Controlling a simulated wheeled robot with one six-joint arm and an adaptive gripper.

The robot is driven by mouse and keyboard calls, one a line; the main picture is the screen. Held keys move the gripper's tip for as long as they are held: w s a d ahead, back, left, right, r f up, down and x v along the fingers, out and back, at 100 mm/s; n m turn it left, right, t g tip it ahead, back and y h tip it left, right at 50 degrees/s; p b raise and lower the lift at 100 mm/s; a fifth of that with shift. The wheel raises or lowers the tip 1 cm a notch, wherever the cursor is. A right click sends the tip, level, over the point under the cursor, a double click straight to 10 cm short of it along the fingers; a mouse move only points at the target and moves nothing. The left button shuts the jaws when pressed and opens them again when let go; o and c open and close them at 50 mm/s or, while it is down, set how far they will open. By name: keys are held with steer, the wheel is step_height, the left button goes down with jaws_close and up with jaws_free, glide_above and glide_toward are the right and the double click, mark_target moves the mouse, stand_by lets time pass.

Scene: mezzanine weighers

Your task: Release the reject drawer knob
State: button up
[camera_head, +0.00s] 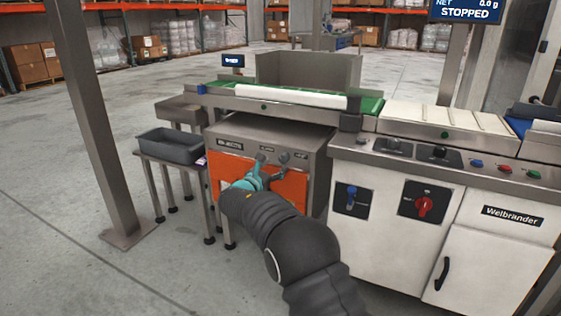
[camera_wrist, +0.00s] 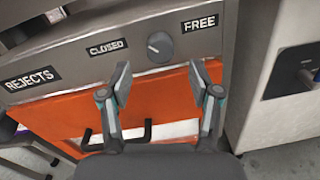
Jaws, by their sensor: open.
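The reject drawer knob (camera_wrist: 160,46) is a round grey dial on the grey panel of the rejects cabinet, between the labels CLOSED (camera_wrist: 108,47) and FREE (camera_wrist: 201,22). Its white mark is on the left side, towards CLOSED. My gripper (camera_wrist: 164,79) is open and empty. In the wrist view its two fingertips are spread below the knob, to either side of it, and do not grip it. The orange drawer front (camera_wrist: 60,110) lies below the panel and has a black bar handle (camera_wrist: 148,132). In the head view my gripper (camera_head: 271,167) is in front of the cabinet.
A grey tray (camera_head: 172,147) stands on a small table left of the cabinet. A white machine body (camera_head: 390,250) with a blue switch (camera_head: 351,196) and a red switch (camera_head: 424,206) is on the right. A steel post (camera_head: 95,120) stands at left. A green conveyor (camera_head: 371,104) runs above.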

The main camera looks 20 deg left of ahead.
mark_target(282, 159)
steer(key=shift+w+d, duration=0.15)
steer(key=shift+w, duration=1.05)
steer(key=shift+w+d, duration=0.15)
steer(key=shift+w, duration=1.05)
steer(key=c, duration=1.1)
